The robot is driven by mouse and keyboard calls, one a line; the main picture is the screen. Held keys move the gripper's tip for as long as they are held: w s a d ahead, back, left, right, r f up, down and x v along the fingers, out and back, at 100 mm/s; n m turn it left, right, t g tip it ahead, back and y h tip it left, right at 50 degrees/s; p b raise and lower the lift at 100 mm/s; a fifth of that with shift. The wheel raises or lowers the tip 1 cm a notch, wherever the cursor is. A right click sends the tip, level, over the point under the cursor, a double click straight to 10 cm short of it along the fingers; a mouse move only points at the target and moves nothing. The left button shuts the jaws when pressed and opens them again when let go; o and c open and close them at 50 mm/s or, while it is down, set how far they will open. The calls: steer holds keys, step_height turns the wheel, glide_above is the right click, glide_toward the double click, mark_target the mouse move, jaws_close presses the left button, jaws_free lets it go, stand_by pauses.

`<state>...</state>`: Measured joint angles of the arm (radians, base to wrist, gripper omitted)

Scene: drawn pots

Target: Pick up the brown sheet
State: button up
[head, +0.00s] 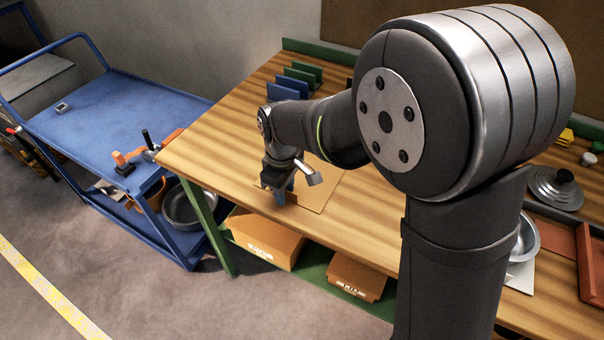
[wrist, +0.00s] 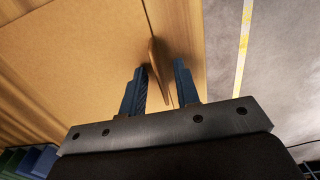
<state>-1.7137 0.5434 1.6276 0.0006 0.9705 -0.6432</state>
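The brown sheet (head: 315,192) lies flat on the wooden table near its front left edge. In the wrist view the sheet (wrist: 75,60) fills much of the left side. My gripper (head: 278,193) points down at the sheet's near left part. In the wrist view its two blue fingers (wrist: 160,82) are apart. A narrow brown flap (wrist: 158,72) rises between them at the sheet's edge. My arm hides part of the sheet in the head view.
A blue cart (head: 110,115) with tools stands left of the table. Blue and green upright panels (head: 298,80) stand at the table's back. Cardboard boxes (head: 265,240) sit on the shelf below. A pot lid (head: 555,188) and reddish tray (head: 590,265) lie at the right.

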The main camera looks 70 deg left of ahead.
jaws_close()
steer(key=shift+r, duration=0.1)
